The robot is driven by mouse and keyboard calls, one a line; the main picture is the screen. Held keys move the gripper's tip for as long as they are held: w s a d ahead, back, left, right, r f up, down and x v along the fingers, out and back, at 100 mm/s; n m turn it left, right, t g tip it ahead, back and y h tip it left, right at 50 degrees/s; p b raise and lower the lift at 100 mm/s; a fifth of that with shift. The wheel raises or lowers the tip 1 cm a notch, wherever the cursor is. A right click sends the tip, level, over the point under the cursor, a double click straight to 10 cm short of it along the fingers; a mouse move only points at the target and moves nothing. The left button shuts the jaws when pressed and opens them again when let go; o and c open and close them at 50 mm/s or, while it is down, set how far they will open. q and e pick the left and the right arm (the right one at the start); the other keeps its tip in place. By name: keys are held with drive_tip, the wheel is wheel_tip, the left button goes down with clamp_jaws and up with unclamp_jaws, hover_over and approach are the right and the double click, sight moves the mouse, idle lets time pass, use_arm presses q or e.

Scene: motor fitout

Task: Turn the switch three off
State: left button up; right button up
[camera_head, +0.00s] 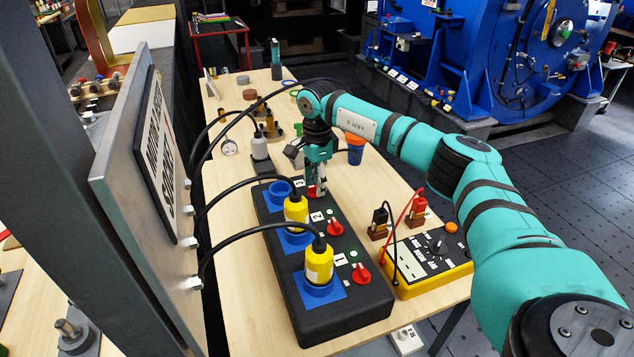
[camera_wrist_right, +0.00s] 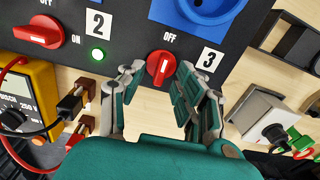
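The black socket box (camera_head: 345,314) carries three red rotary switches in a row. Switch three (camera_wrist_right: 160,67), by the label 3 (camera_wrist_right: 209,58), has its handle pointing up towards the word OFF, slightly tilted; it also shows in the head view (camera_head: 311,192). My right gripper (camera_wrist_right: 160,72) is open, with a fingertip on each side of this knob and small gaps visible. In the head view my right gripper (camera_head: 316,184) reaches down at the box's far end. Switch two (camera_wrist_right: 38,32) lies sideways towards ON, with a lit green lamp (camera_wrist_right: 97,55). My left gripper is out of view.
Yellow plugs (camera_head: 319,262) with black cables stand in the two nearer sockets; the far blue socket (camera_head: 279,190) has none. A yellow multimeter (camera_head: 430,277) with leads lies right of the box. A grey plug (camera_head: 260,150) and a blue cup (camera_head: 355,157) stand beyond.

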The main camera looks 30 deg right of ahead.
wheel_tip(320, 180, up, 12)
idle(0.4)
drive_tip(key=shift+f, duration=0.15)
